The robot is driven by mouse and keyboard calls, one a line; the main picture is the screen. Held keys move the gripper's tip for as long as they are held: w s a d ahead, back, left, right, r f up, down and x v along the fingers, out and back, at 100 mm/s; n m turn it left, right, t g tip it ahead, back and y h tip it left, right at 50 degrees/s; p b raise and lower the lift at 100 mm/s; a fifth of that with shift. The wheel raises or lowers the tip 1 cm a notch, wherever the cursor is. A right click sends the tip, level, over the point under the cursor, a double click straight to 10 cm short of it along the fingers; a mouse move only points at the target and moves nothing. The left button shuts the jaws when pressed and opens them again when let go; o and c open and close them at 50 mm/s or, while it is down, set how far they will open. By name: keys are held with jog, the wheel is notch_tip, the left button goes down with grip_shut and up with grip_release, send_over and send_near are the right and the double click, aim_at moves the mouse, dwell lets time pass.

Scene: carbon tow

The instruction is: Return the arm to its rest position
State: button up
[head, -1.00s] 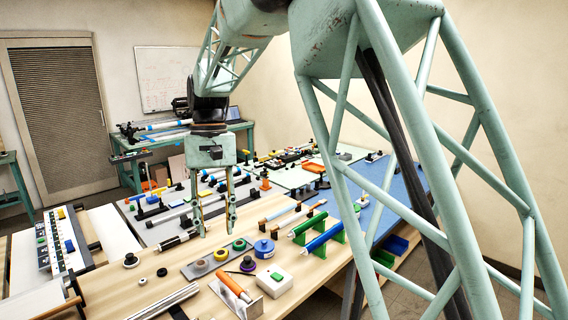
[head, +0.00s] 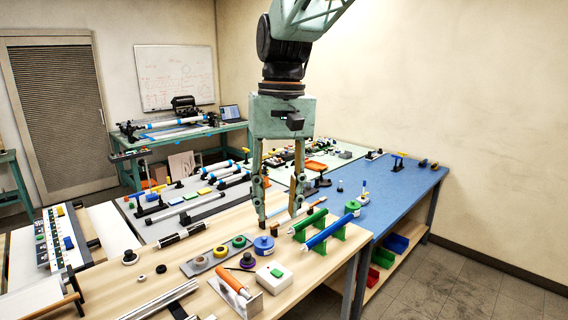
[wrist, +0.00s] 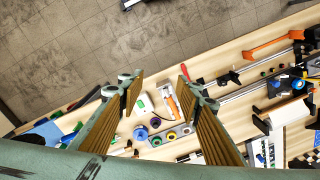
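My gripper (head: 280,212) hangs pointing down above the wooden table (head: 215,299) in the head view. Its two fingers are spread apart with nothing between them. In the wrist view the open fingers of my gripper (wrist: 160,78) frame the table from above, and no object is held. My arm comes down from the top of the head view, with the upper links cut off by the frame edge.
Below are a white box (head: 274,277), an orange-handled tool (head: 231,279), a blue spool (head: 264,246) and a blue tube (head: 326,232) on green stands. A blue mat (head: 408,182) lies right. Open floor (head: 470,285) is at lower right.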

jog(key=s+d+r+t+b, duration=0.1)
jog(key=s+d+r, duration=0.1)
jog(key=s+d, duration=0.6)
jog(key=s+d+f+m+t+b, duration=0.1)
jog(key=s+d, duration=0.3)
jog(key=s, duration=0.4)
jog(key=s+d+f+t+b, duration=0.1)
jog(key=s+d+f, duration=0.3)
jog(key=s, duration=0.4)
jog(key=s+d+f+m+t+b, duration=0.1)
jog(key=s+d+f, duration=0.1)
jog(key=s+d, duration=0.4)
jog(key=shift+s+d+f+m, duration=0.2)
jog(key=shift+s+f+m, duration=0.1)
jog(key=shift+s, duration=0.75)
jog(key=shift+r, duration=0.1)
